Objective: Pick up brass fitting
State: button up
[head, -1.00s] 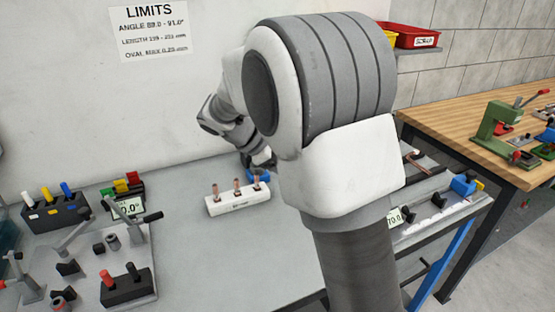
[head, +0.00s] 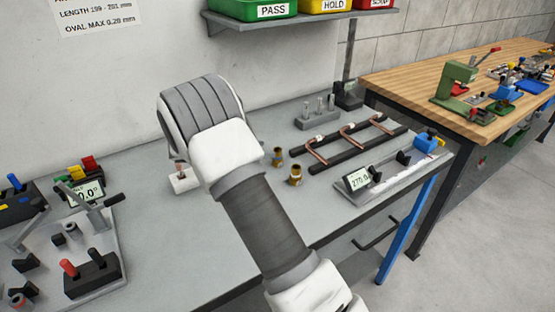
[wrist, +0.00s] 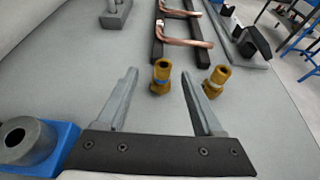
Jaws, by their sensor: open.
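Two brass fittings stand upright on the grey bench. In the head view one brass fitting (head: 278,157) is farther back and the other brass fitting (head: 296,175) is nearer the front edge. My gripper (wrist: 158,73) is open and empty. Whether its tips are level with the left fitting or above it, I cannot tell. In the head view my arm hides the gripper.
Bent copper tubes (head: 352,135) lie across dark rails behind the fittings. A gauge with a display (head: 359,179) stands at the bench's right front. A blue block with a grey ring (wrist: 40,142) is close at the gripper's left. Bench between gripper and rails is otherwise clear.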

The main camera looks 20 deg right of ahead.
aim_at(274, 149)
jog(key=x, duration=0.9)
jog(key=shift+s+d+f, duration=0.1)
jog(key=shift+s+f, duration=0.15)
jog(key=shift+f, duration=0.05)
grip_shut()
